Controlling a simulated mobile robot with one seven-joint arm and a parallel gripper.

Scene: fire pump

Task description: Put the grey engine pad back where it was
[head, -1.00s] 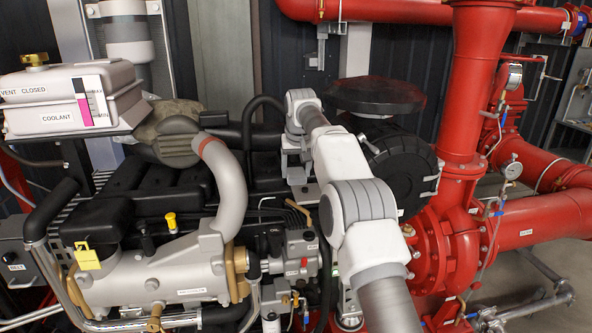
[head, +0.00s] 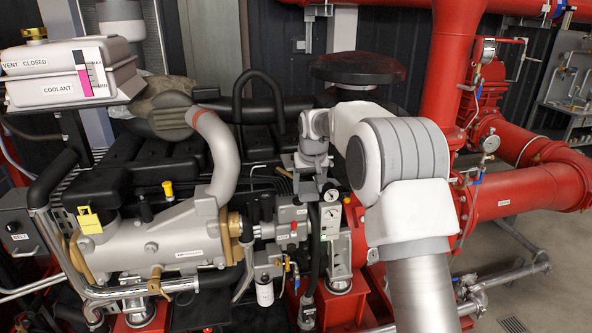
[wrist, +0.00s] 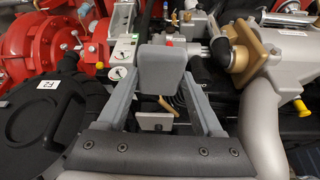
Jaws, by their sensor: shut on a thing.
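A grey, smooth, round-cornered pad (wrist: 162,66) shows upright between the fingers of my gripper (wrist: 162,84) in the wrist view. The fingers are shut on it, and it stands in front of the engine parts. In the head view my gripper (head: 309,186) points down above the engine's right part, left of the gauge panel. The pad is too small to make out there. A grey pipe bend and a brass-coloured flange (wrist: 243,55) lie to the right of the pad in the wrist view. I cannot tell from the frames which spot the pad came from.
A gauge panel (head: 331,220) stands close to the right of my gripper. A black round housing (wrist: 42,115) is at left in the wrist view. The grey pipe bend (head: 217,145), coolant tank (head: 75,75) and red pump pipes (head: 450,80) surround the engine. Free floor shows at right.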

